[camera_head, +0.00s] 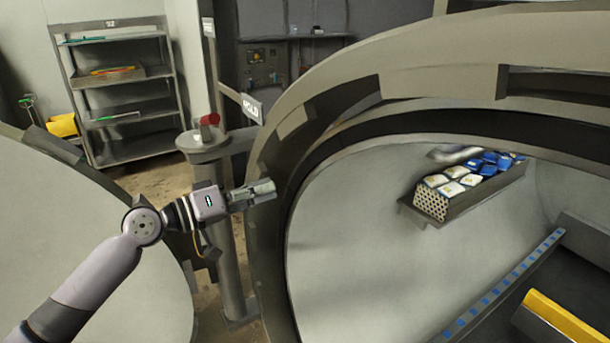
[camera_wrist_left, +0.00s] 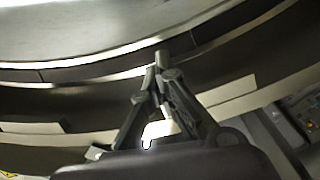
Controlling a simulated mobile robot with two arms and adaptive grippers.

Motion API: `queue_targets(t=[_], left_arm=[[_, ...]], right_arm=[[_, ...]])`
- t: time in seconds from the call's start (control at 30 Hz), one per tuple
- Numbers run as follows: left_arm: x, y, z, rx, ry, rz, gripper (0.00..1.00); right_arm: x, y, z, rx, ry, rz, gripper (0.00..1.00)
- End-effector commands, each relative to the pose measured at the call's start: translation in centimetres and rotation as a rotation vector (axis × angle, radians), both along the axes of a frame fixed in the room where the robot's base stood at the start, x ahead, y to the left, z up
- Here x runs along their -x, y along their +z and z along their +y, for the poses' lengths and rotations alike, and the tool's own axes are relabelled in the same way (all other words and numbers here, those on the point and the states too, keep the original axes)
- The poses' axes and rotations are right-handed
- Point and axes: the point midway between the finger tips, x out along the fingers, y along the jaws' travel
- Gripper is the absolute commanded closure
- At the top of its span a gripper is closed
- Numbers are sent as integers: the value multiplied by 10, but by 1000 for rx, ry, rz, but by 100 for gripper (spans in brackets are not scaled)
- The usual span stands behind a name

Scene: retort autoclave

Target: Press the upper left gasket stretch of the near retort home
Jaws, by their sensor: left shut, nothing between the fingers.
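The near retort (camera_head: 370,250) fills the right of the head view, its round mouth open and its grey rim ring (camera_head: 262,165) curving up over it. A dark gasket band (camera_head: 315,150) runs along the inside of the ring. My left gripper (camera_head: 272,190) is at the left side of the ring, shut and empty, its fingers pointing right toward the band. In the left wrist view the fingertips (camera_wrist_left: 160,58) lie over the dark band (camera_wrist_left: 100,72); I cannot tell if they touch it. My right gripper is not in view.
Inside the retort a perforated tray (camera_head: 432,204) holds white and blue packs. A post with a red knob (camera_head: 209,120) and a HOLD sign (camera_head: 251,107) stand just behind my left arm. A shelf rack (camera_head: 120,90) stands at the back left. A yellow bar (camera_head: 560,318) lies at lower right.

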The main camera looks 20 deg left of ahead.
Motion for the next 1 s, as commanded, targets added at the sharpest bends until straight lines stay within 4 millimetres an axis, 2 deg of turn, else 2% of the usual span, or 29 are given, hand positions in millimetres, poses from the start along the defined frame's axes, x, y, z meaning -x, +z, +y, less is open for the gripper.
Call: queue_targets(t=[0.03, 0.3, 0.53, 0.87, 0.93, 1.0], left_arm=[[4, -5, 4, -2, 1, 0, 100], [24, -5, 22, -2, 1, 1, 100], [37, -2, 33, 0, -1, 0, 100], [37, -1, 34, 0, 2, 1, 100], [33, -8, 39, -1, 18, 8, 100], [23, -25, 49, -6, 56, 25, 100]], right_arm=[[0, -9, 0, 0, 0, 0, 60], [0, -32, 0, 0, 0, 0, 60], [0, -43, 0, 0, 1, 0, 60], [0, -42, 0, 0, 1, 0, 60], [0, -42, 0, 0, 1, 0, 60], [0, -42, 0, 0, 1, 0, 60]])
